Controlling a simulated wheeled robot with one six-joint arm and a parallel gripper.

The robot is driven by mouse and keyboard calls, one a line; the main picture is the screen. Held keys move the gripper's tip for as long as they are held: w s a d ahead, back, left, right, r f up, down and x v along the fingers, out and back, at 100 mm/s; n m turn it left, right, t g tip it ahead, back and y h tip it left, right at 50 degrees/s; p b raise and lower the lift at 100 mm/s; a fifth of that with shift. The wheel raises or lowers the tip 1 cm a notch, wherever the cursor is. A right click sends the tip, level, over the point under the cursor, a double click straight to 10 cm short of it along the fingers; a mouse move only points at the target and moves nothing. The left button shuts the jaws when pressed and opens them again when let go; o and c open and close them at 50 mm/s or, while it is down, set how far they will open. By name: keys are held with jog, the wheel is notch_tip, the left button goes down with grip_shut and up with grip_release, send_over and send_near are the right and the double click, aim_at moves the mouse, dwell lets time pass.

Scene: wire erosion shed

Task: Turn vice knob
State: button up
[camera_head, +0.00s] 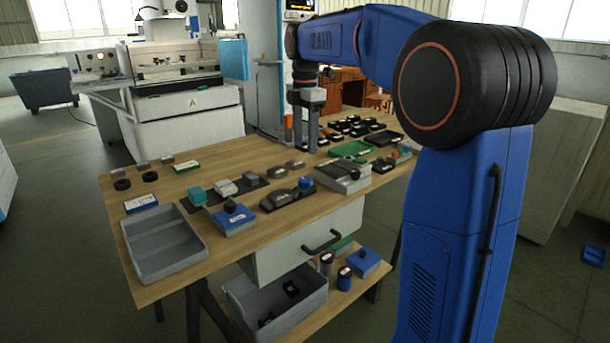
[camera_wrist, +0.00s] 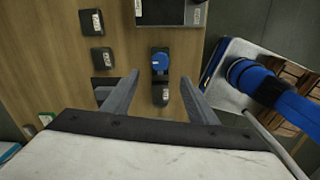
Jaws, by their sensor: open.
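In the head view a dark grey vice-like block (camera_head: 284,198) with a blue knob (camera_head: 305,183) sits near the table's front edge. My gripper (camera_head: 305,148) points down above the table, farther back than this block. It is open and empty, its two fingers apart. In the wrist view a small dark piece with a round blue top (camera_wrist: 160,62) lies just beyond and between my fingertips (camera_wrist: 160,84), not held. I cannot tell if it is the same knob.
A grey tray (camera_head: 161,265) sits at the table's left end, beside a blue block with a black knob (camera_head: 232,206). A grey device (camera_head: 343,177) stands right of the vice-like block. Several small dark parts (camera_head: 352,126) fill the back right. Bare wood shows at left.

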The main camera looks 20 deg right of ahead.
aim_at(305, 179)
notch_tip(305, 179, down, 11)
jog(key=shift+f, duration=0.2)
dwell(0.3)
jog(key=c, duration=1.1)
